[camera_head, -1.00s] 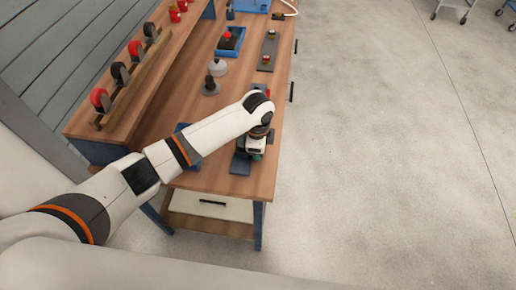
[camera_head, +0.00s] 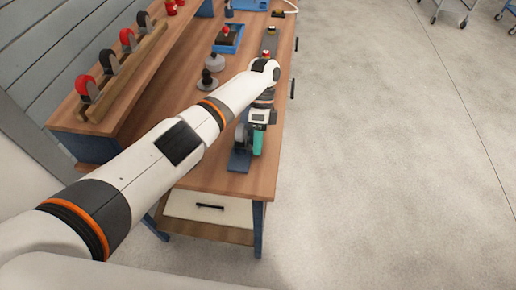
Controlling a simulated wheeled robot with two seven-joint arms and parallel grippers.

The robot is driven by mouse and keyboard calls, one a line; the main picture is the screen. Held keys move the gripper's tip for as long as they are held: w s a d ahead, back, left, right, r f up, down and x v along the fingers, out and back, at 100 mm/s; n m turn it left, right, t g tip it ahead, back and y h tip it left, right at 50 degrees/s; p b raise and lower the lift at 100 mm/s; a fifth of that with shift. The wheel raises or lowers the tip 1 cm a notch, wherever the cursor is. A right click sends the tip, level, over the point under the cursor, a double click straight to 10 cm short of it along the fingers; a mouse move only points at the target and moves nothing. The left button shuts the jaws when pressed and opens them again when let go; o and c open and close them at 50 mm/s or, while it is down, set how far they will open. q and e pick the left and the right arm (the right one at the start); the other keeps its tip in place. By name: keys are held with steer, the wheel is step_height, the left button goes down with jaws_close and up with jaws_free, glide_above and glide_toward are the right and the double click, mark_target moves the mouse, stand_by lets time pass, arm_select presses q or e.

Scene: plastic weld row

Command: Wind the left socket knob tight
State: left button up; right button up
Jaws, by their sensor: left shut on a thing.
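My left arm reaches in from the left across the workbench, and my left gripper (camera_head: 258,129) is at the near right part of the top. It points down and is shut at a small fixture with a dark blue-grey base plate (camera_head: 238,161) and a dark grey round part (camera_head: 240,137). A teal piece (camera_head: 259,145) shows just below the gripper, beside the round part. I take the left socket knob to be in the jaws, but the gripper hides it and I cannot tell its turn. My right gripper is not in view.
The wooden workbench (camera_head: 222,181) has a raised shelf with red and black round tools on a wooden rail (camera_head: 125,72). Farther back are a grey stand (camera_head: 207,80) and a blue tray (camera_head: 230,40).

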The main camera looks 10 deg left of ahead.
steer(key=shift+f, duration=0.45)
arm_select(q)
steer(key=shift+w, duration=0.1)
steer(key=o, duration=1)
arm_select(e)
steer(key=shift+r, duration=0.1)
